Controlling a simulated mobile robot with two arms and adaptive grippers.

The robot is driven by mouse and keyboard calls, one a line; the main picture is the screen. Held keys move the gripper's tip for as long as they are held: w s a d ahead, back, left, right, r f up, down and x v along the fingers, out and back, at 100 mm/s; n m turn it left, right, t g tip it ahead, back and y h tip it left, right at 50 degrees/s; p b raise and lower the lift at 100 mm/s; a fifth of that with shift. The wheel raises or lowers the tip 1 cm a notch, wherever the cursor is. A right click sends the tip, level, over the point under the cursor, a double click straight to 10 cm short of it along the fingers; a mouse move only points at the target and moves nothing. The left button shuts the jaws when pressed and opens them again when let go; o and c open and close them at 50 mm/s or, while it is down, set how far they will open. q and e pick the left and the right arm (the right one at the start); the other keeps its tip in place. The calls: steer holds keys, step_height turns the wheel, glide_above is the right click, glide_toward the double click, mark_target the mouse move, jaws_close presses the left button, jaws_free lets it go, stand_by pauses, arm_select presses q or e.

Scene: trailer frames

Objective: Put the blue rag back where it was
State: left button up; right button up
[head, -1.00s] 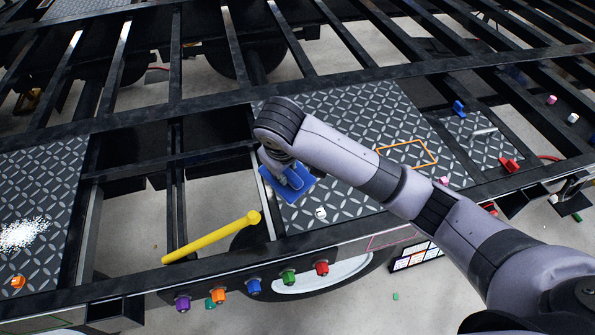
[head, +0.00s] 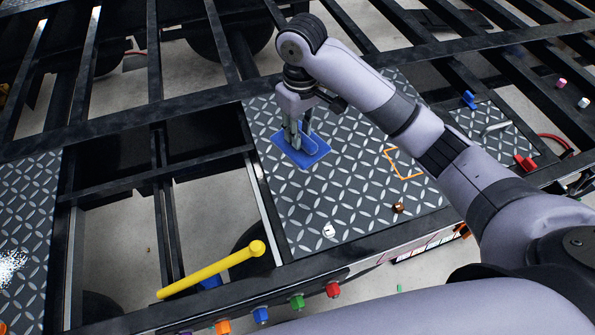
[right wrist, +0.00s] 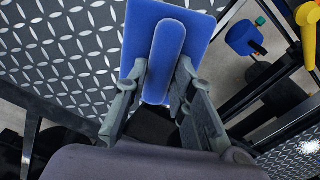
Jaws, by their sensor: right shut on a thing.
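The blue rag (head: 318,150) looks like a flat rectangular blue pad with a raised rounded grip along its middle. My right gripper (head: 300,134) points down and is shut on that grip. The right wrist view shows the rag's grip (right wrist: 166,58) between the two fingers (right wrist: 160,88). The pad is about level over the left far part of the patterned metal plate (head: 345,185). I cannot tell whether it touches the plate. An orange rectangular outline (head: 388,153) lies on the plate to the right of the rag. My left gripper is not in view.
A yellow bar (head: 212,270) sticks up near the plate's left front corner. A small white piece (head: 328,231) and a brown piece (head: 398,208) lie on the plate. Coloured knobs, including a red one (head: 333,290), line the front rail. Open frame gaps lie left of the plate.

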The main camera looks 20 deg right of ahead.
steer(key=f, duration=0.3)
steer(key=shift+s+a+f, duration=0.1)
steer(key=shift+s, duration=0.25)
steer(key=f+p, duration=0.2)
steer(key=f, duration=0.7)
steer(key=shift+w, duration=0.2)
steer(key=shift+f, duration=0.45)
step_height(320, 180, down, 2)
steer(key=shift+f+p, duration=0.25)
steer(key=shift+p, duration=0.05)
steer(key=shift+f, duration=0.4)
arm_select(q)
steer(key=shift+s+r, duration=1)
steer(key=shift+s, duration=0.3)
arm_select(e)
steer(key=shift+f, duration=0.15)
